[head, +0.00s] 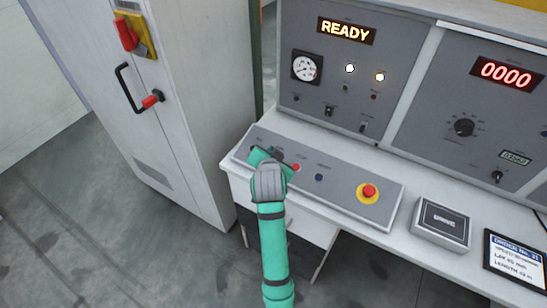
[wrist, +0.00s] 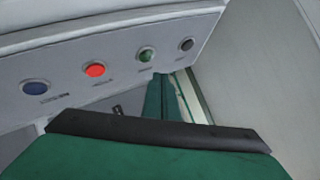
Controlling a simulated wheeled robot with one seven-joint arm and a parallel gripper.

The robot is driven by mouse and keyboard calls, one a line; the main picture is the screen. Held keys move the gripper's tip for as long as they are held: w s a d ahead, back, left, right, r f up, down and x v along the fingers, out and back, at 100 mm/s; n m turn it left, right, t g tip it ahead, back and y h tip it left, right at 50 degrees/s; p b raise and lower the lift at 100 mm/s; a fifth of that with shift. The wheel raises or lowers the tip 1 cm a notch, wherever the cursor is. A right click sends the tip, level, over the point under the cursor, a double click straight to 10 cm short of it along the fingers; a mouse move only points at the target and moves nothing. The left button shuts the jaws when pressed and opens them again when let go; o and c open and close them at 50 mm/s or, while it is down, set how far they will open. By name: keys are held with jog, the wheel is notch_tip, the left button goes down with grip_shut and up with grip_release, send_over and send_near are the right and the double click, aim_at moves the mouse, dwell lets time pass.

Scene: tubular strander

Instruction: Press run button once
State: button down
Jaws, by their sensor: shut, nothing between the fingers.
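The green button (wrist: 147,55), which I take to be the run button, sits in the wrist view between a red button (wrist: 96,70) and a black button (wrist: 186,44). Its label is too blurred to read. My gripper (head: 259,154) is shut and empty over the left end of the sloped control panel (head: 337,187). In the head view it hides the green button. In the wrist view the gripper's teal fingers (wrist: 163,88) end just below the green button; I cannot tell whether they touch the panel.
A blue button (head: 319,177) and a red emergency stop on a yellow ring (head: 369,192) lie to the right. The display above (head: 345,30) reads READY. A grey cabinet (head: 185,90) stands close on the left. A dark-topped box (head: 441,223) rests on the desk.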

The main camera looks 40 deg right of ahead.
jog(key=shift+w+d+f, duration=0.1)
jog(key=shift+d+f, duration=0.1)
jog(key=shift+f, duration=0.7)
jog(key=shift+f, duration=0.1)
dwell(1.4)
jog(key=shift+d+f, duration=0.15)
jog(key=shift+f, duration=0.15)
